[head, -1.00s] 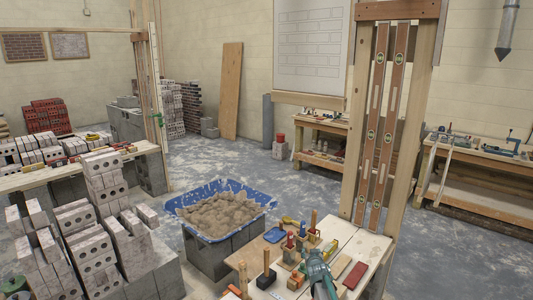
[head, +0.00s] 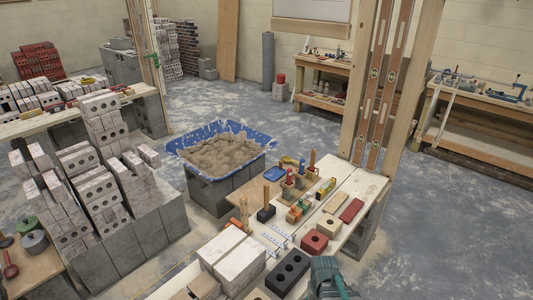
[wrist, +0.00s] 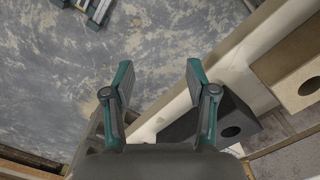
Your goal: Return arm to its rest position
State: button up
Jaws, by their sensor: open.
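My gripper (wrist: 158,82) is in the wrist view with its two teal-and-grey fingers spread apart. Nothing is between them, and the speckled grey floor (wrist: 160,35) shows beyond the gap. A dark brick with a round hole (wrist: 232,128) is partly behind the right finger; I cannot tell the distance between them. In the head view, a grey-and-teal part of my arm (head: 328,272) shows at the bottom edge, in front of the wooden workbench; the fingertips are not clear there.
The workbench (head: 345,205) carries hand tools, a black holed brick (head: 288,272) and red bricks. A blue mortar tub (head: 183,150) stands on grey blocks behind it. Stacked bricks (head: 98,192) fill the left. Upright levels (head: 380,90) on a wooden frame rise at right. Open floor lies further right.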

jog(key=s+f+g+b, duration=0.6)
jog(key=s+f+b, duration=0.2)
jog(key=s+f, duration=1.6)
jog(key=s, duration=0.2)
jog(key=shift+s+f, duration=0.35)
jog(key=shift+f, duration=0.05)
